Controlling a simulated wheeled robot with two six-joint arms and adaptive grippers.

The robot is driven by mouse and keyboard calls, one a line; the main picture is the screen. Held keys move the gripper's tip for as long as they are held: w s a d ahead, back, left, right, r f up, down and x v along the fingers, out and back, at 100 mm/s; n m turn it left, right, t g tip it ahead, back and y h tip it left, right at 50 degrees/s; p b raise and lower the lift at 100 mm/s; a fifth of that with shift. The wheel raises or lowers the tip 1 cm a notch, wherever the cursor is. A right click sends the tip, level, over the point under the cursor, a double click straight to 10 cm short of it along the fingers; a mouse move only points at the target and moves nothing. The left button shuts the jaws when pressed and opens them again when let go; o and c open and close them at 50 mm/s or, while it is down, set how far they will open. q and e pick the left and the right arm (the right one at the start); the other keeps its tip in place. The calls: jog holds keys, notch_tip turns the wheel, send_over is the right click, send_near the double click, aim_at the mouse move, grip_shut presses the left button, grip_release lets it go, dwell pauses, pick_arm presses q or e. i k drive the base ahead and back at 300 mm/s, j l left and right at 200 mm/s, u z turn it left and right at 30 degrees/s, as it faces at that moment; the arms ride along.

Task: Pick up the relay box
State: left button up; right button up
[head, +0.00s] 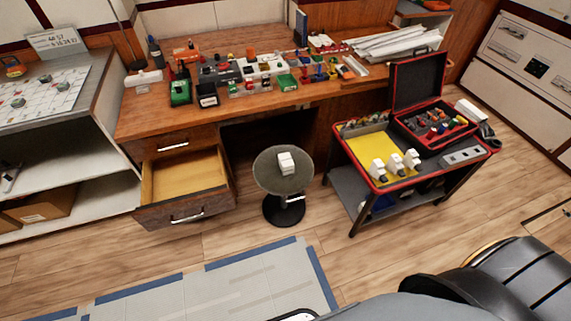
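No thing in view is clearly marked as the relay box. A small white box-like block (286,163) stands alone on the round grey stool (268,182) in the middle. Three similar white blocks (395,165) stand in a row on the yellow surface of the red-rimmed cart (342,160) at the right. Several small coloured modules, among them a green one (180,92) and a black one (207,96), stand on the wooden desk (150,119). I cannot tell which of these is the relay box. Neither of my grippers is in view.
A desk drawer (187,208) stands open left of the stool. An open red-lined case (418,82) and a grey power strip (461,156) are on the cart. Shelves (70,136) stand at the left. A dark padded shape (520,280) fills the lower right.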

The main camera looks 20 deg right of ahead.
aim_at(287, 163)
jog(key=i+l, duration=0.15)
jog(key=i, duration=0.2)
jog(key=i+l, duration=0.2)
jog(key=i, duration=0.2)
jog(key=i+l, duration=0.15)
jog(key=i, duration=0.2)
jog(key=z, duration=0.05)
